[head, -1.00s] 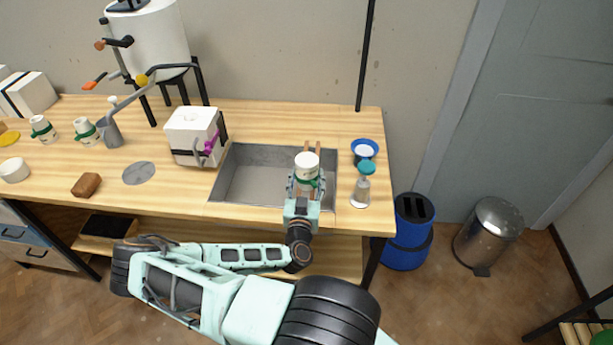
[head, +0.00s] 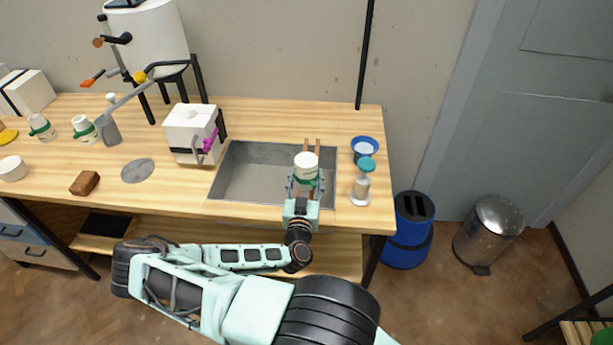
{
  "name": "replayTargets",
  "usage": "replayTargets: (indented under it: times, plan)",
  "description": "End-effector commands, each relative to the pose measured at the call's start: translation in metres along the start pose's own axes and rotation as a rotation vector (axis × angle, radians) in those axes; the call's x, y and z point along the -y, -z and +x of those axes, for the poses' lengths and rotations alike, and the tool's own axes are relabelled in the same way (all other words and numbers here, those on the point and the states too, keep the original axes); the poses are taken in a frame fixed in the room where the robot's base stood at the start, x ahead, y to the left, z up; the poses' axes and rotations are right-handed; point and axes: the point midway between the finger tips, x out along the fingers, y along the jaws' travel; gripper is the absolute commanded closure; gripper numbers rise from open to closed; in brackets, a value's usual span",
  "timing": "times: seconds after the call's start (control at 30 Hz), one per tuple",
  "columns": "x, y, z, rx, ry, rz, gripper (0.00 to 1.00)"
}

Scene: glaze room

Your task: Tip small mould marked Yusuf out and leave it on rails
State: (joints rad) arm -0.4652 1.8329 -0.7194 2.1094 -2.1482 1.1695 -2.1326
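A small white mould (head: 306,162) with a green band stands upright at the right end of the sink. My gripper (head: 306,187) is at its near side, with a finger on each side of the mould around its band. The gripper looks closed around it. Any name on this mould is too small to read. Wooden rails (head: 312,146) show behind the mould, across the right part of the sink; the mould hides their nearer part. Two similar banded moulds, one at far left (head: 41,127) and another beside it (head: 84,129), stand on the bench.
The sink basin (head: 250,183) is empty left of the mould. A teal-topped bottle (head: 362,187) and a blue bowl (head: 365,145) stand close right of the sink. A large white block mould (head: 190,135) stands at its left, a spouted tank (head: 150,42) behind.

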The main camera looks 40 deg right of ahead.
Motion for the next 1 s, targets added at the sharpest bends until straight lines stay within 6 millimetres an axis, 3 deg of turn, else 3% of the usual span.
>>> replayTargets:
  times: [0.07, 0.1, 0.27, 0.67, 1.0]
  plan:
    - [0.000, 0.002, 0.000, -0.003, 0.000, 0.000, 0.89]
    - [0.000, 0.002, 0.000, -0.003, 0.000, 0.000, 0.48]
    - [0.000, 0.001, 0.000, -0.002, 0.000, 0.000, 0.30]
    - [0.001, -0.001, -0.007, 0.003, 0.001, -0.001, 0.29]
    - [0.001, -0.001, -0.073, 0.003, 0.003, -0.001, 0.29]
